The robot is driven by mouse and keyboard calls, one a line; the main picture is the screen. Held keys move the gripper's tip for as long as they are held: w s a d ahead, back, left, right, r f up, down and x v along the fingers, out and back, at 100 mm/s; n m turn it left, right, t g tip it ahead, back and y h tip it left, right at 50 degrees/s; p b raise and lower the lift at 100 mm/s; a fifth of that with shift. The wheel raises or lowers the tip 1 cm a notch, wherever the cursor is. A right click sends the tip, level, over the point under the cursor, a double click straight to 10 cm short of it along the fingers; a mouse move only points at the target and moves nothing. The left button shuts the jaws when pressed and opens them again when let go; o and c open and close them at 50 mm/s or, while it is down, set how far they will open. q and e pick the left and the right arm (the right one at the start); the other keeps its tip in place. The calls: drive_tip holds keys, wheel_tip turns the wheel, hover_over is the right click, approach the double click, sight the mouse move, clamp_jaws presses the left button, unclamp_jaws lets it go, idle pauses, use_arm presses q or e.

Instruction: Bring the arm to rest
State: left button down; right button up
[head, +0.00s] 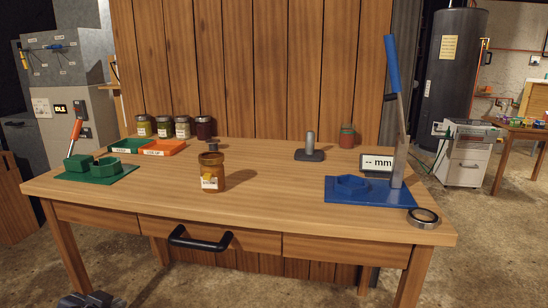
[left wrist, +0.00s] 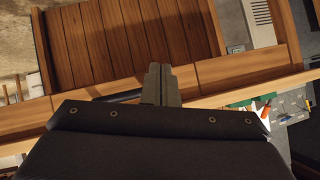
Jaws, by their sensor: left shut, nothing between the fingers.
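My left gripper (head: 92,300) shows at the bottom left edge of the head view, low in front of the table and partly cut off by the frame. In the left wrist view its two fingers (left wrist: 160,84) are together with nothing between them. The wooden table (head: 290,165) stands ahead of it. An amber jar with a label (head: 211,172) stands upright near the middle of the table, apart from the gripper. My right gripper is not in these views.
A black drawer handle (head: 200,242) juts from the table front. On top are a green fixture (head: 95,170), an orange tray (head: 163,147), a row of several jars (head: 182,127), a display (head: 376,163), a blue-based press (head: 365,192) and a ring (head: 423,217) near the right edge.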

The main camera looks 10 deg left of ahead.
use_arm(q)
drive_tip(key=s+d+f+n+g+h, duration=0.2)
drive_tip(key=s+d+g+h, duration=0.1)
drive_tip(key=s+d, duration=0.5)
drive_tip(key=s+d+f+n+g+h, duration=0.2)
drive_tip(key=s+d+h, duration=0.1)
drive_tip(key=s+d, duration=0.4)
wheel_tip(320, 180, up, 32)
drive_tip(key=p, duration=3.3)
drive_tip(key=shift+r, duration=0.25)
